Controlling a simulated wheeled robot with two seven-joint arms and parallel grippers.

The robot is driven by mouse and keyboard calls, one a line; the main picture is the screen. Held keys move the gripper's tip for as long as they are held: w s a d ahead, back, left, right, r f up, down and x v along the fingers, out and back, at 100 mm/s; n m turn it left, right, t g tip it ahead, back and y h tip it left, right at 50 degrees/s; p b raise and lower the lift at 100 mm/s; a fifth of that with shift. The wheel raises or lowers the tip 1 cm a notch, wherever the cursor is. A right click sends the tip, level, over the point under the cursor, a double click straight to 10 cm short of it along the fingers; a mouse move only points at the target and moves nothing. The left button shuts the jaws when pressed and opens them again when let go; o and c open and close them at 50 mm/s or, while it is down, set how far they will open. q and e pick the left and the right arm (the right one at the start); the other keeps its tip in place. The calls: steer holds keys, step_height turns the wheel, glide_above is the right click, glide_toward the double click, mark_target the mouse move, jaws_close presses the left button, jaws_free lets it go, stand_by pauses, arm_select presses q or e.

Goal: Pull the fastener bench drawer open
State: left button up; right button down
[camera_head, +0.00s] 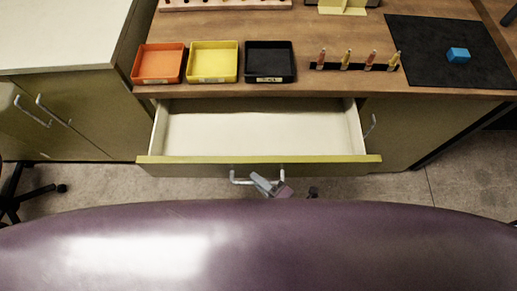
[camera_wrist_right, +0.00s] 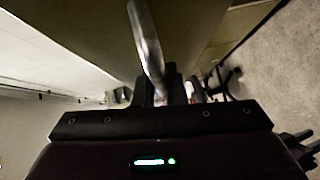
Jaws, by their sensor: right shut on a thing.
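The fastener bench drawer (camera_head: 258,159) is pulled well out from the wooden bench, and its pale, empty inside shows. Its metal bar handle (camera_head: 240,181) is on the front face. My right gripper (camera_head: 268,186) is at the right part of this handle, partly hidden behind my own purple body. In the right wrist view the gripper (camera_wrist_right: 167,88) is shut on the handle bar (camera_wrist_right: 146,40), which runs up from between the fingers. My left gripper is not in view.
On the bench top (camera_head: 200,24) stand an orange bin (camera_head: 158,64), a yellow bin (camera_head: 212,62), a black bin (camera_head: 269,62) and a rack of several small fasteners (camera_head: 346,62). A chair base (camera_head: 30,190) is at the left.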

steer(key=shift+s+p, duration=0.3)
steer(key=shift+s, duration=1.9)
steer(key=c, duration=1.8)
jaws_free()
steer(key=shift+o, duration=0.2)
steer(key=b+v, duration=0.1)
steer(key=v, duration=0.7)
steer(key=shift+w+f, duration=0.1)
steer(key=shift+w, duration=0.05)
